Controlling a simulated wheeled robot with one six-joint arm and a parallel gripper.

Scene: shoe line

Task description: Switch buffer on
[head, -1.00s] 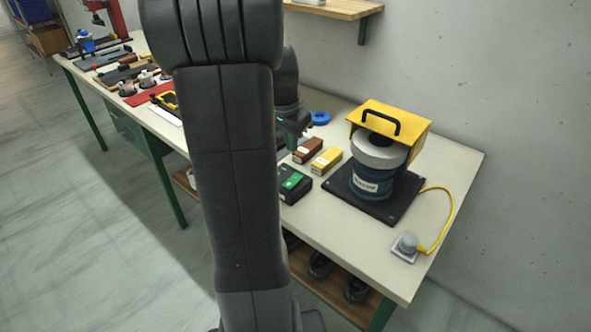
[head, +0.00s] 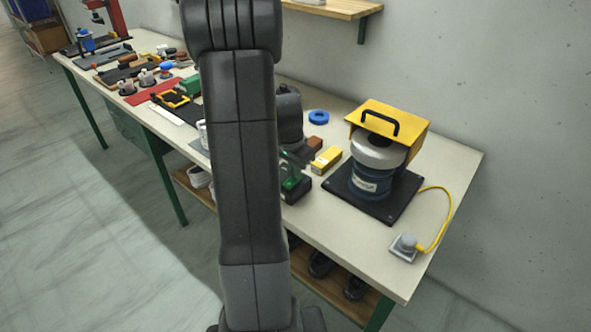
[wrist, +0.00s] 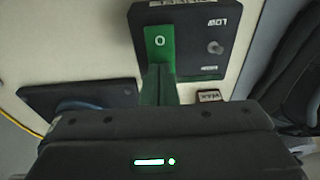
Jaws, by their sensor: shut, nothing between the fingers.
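The buffer (head: 372,180) is a blue and grey drum machine under a yellow hood with a black handle, on a black base plate. A black switch box (head: 301,195) stands left of it, partly hidden by my gripper (head: 293,180). In the wrist view, the box (wrist: 205,55) shows a green rocker (wrist: 159,42) marked "O", a small round knob and the word "LOW". My gripper (wrist: 158,72) is shut and empty, its green fingertips at the rocker's near end. I cannot tell whether they touch it; they hide that end.
A yellow block (head: 326,160) and a brown block (head: 316,144) lie just behind the switch box. A blue ring (head: 319,117) lies farther back. A yellow cable (head: 445,215) runs to a grey socket (head: 404,246) at the right. My arm hides part of the table.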

